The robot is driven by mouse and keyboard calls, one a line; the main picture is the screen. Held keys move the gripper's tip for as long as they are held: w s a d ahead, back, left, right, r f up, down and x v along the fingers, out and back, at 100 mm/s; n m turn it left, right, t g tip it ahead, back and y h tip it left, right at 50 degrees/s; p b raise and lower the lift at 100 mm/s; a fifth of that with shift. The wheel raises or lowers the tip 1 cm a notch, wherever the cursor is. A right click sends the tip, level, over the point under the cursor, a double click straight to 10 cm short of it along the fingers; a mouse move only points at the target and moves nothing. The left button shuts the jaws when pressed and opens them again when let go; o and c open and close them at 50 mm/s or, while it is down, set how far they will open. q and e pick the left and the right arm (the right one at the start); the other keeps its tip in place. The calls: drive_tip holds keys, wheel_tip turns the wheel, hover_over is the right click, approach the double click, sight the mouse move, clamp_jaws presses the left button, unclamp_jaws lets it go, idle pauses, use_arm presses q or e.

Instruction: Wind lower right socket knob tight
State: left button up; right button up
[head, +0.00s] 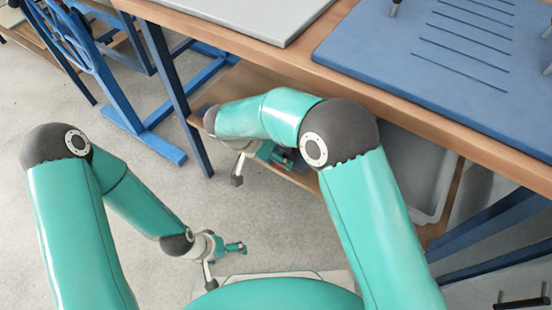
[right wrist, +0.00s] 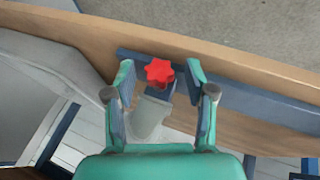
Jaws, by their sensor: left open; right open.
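In the right wrist view a red star-shaped knob (right wrist: 158,72) sits at the end of a pale grey socket (right wrist: 147,117), beside a blue frame bar. My right gripper (right wrist: 161,66) is open, with one finger on each side of the knob. A gap shows on both sides, wider on the right. In the head view the knob is hidden, and my right gripper (head: 284,156) is mostly covered by its own forearm below the table edge. My left gripper (head: 238,248) hangs low over the floor, away from the table, open and empty.
The wooden table edge (head: 420,108) runs above my right arm, with a blue mat (head: 440,75) and a grey board (head: 240,8) on top. A grey bin (head: 415,165) stands under the table. A blue frame with a wheel (head: 80,45) stands at left. Open floor lies around my left gripper.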

wheel_tip(320, 180, up, 10)
idle(0.5)
drive_tip(key=shift+f, duration=0.1)
